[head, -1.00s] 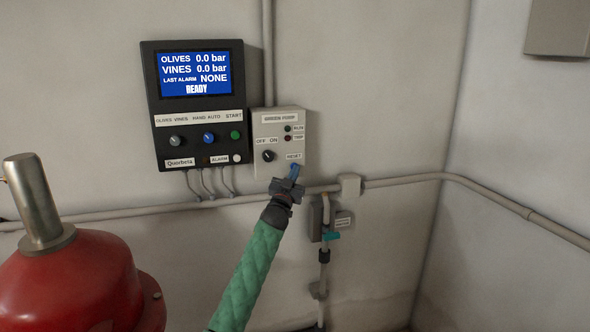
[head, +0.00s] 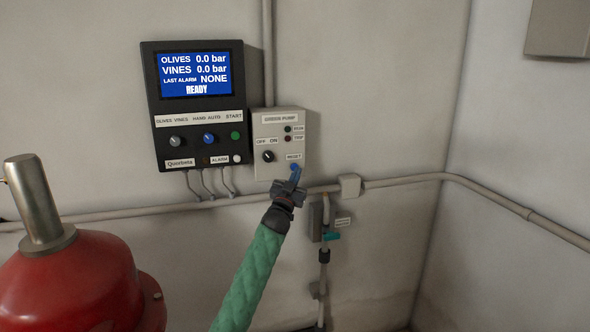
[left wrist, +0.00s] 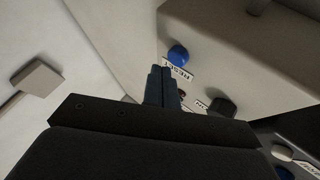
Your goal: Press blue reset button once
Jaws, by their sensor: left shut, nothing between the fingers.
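The blue reset button (head: 296,167) is at the lower right of the light grey Green Pump box (head: 279,119), under the RESET label (head: 294,156). It also shows in the left wrist view as a round blue cap (left wrist: 178,54) next to its label. My left gripper (head: 294,178) is shut and empty, its dark fingers pointing up at the box just below the button. In the left wrist view the shut fingertips (left wrist: 160,69) lie to the lower left of the cap, with a small gap in the picture. My right gripper is not in view.
The dark control panel (head: 198,105) with a READY screen hangs left of the box. A conduit (head: 410,179) runs along the wall below. A red tank (head: 75,285) stands at front left.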

